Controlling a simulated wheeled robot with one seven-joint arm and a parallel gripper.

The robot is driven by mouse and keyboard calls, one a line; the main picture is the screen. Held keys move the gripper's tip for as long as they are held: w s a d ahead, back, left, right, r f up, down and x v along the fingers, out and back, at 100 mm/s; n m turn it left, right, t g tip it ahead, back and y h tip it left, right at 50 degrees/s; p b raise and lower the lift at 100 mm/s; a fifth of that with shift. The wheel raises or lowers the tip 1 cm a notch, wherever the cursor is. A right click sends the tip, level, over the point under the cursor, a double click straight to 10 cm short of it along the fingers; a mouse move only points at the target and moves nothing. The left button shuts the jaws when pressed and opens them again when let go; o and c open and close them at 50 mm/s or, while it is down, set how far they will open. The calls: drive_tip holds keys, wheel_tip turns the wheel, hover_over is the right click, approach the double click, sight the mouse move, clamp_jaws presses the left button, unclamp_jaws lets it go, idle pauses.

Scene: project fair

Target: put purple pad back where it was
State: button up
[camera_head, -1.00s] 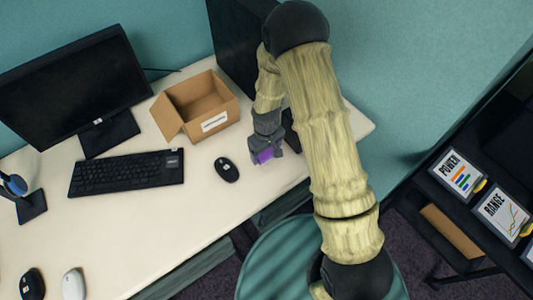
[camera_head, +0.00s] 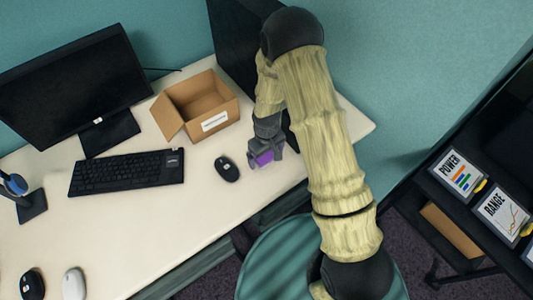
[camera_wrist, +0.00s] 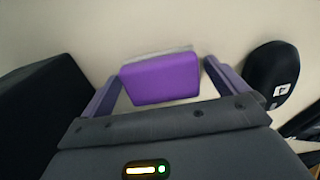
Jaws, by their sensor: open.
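The purple pad (camera_wrist: 160,78) lies on the white desk, with a pale grey edge along its far side in the wrist view. In the head view the pad (camera_head: 264,158) shows as a small purple patch at my gripper (camera_head: 266,163). My gripper (camera_wrist: 158,82) is open, with one finger to the left of the pad and one to the right. A gap shows on each side, so neither finger appears to touch it. My arm hides part of the desk around it.
A black mouse (camera_head: 227,169) lies just left of my gripper, also in the wrist view (camera_wrist: 270,75). An open cardboard box (camera_head: 204,103) and a keyboard (camera_head: 127,172) stand further left. A dark box-like thing (camera_wrist: 38,110) is close on the wrist view's left.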

sight(267, 154)
wheel_tip(267, 154, up, 12)
idle(0.5)
drive_tip(key=shift+r, duration=0.15)
idle(0.4)
drive_tip(key=s+d+r+m+t, duration=0.2)
drive_tip(key=s+d+r+m, duration=0.4)
drive_tip(key=s+d+r, duration=0.6)
drive_tip(key=shift+s+d+r+m+t, duration=0.2)
drive_tip(key=shift+d+r+m+t, duration=0.15)
drive_tip(key=shift+d, duration=0.45)
drive_tip(key=p+v, duration=0.3)
drive_tip(key=w+p+v, duration=0.1)
drive_tip(key=p+v, duration=0.1)
drive_tip(key=shift+w+r+p, duration=0.1)
drive_tip(key=shift+r+p, duration=0.3)
drive_tip(key=shift+r, duration=0.1)
